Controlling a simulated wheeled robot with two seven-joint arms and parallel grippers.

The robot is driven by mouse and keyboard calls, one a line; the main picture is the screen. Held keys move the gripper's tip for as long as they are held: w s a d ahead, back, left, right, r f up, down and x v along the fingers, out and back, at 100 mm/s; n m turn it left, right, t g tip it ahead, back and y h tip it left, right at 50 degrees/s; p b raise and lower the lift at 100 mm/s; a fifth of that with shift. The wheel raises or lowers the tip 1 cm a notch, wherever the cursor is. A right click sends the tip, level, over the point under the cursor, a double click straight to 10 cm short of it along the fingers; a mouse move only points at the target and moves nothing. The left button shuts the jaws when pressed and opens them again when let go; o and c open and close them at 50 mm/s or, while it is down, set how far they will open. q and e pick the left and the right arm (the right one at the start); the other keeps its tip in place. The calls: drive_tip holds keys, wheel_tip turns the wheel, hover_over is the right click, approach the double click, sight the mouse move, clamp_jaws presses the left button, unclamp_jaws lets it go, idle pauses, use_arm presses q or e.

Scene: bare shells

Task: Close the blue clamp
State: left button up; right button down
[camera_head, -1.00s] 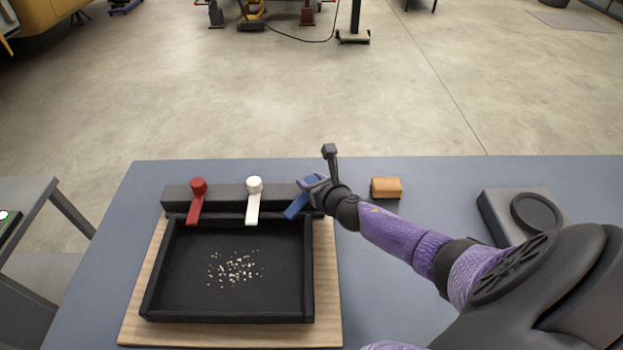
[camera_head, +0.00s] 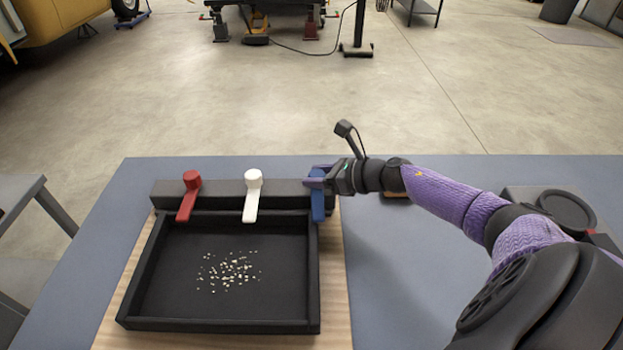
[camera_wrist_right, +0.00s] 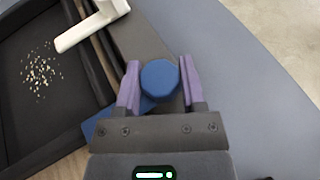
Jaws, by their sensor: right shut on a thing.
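The blue clamp (camera_head: 318,207) sits at the right end of the dark bar behind the black tray. Its lever points toward the front, with its tip at the tray's back right corner. My right gripper (camera_head: 318,180) is shut on the blue clamp's round knob, coming in from the right. The wrist view shows the purple fingers on both sides of the blue knob (camera_wrist_right: 160,79), with part of the blue lever showing left of the gripper body. My left gripper is not in view.
A red clamp (camera_head: 188,200) and a white clamp (camera_head: 251,200) stand on the same bar (camera_head: 222,194). The black tray (camera_head: 220,326) holds small pale bits and rests on a wooden board. A dark block with a round top (camera_head: 566,212) is at the right, partly behind my arm.

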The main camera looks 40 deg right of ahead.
idle(0.4)
drive_tip(key=shift+c, duration=0.9)
unclamp_jaws()
drive_tip(key=p+v, duration=0.3)
drive_tip(key=v, duration=0.6)
drive_tip(key=shift+s+d+r+p, duration=0.15)
drive_tip(key=shift+s+d+p, duration=0.05)
drive_tip(key=shift+s+p, duration=0.15)
